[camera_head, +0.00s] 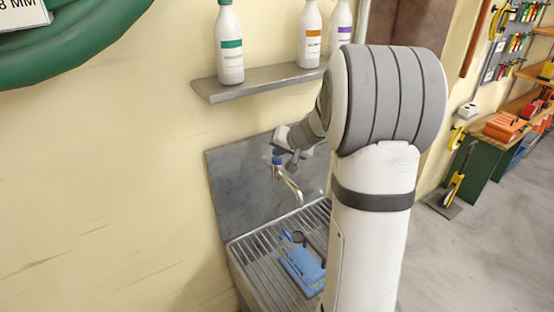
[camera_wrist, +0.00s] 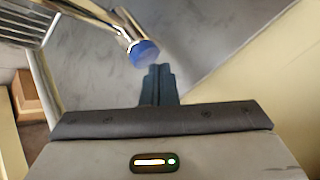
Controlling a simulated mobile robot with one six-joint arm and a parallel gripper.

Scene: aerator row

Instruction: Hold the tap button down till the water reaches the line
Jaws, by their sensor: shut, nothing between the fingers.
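The tap (camera_head: 290,185) is a chrome spout on the grey splash plate, with a blue button (camera_head: 278,160) on top. In the wrist view the blue button (camera_wrist: 144,53) sits at the end of the chrome tap body (camera_wrist: 105,18). My gripper (camera_wrist: 158,72) is shut and empty, its fingertips close to the button; I cannot tell whether they touch it. In the head view my gripper (camera_head: 292,160) is beside the button, partly merged with it. A blue container (camera_head: 303,268) stands on the slatted drain below the spout. Its water level and line cannot be made out.
The slatted metal drain (camera_head: 255,262) juts from the wall below the tap. A shelf (camera_head: 255,83) with several bottles (camera_head: 230,45) is above. A green hose (camera_head: 75,45) hangs at upper left. My arm hides the drain's right side. Open floor (camera_head: 480,255) lies at right.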

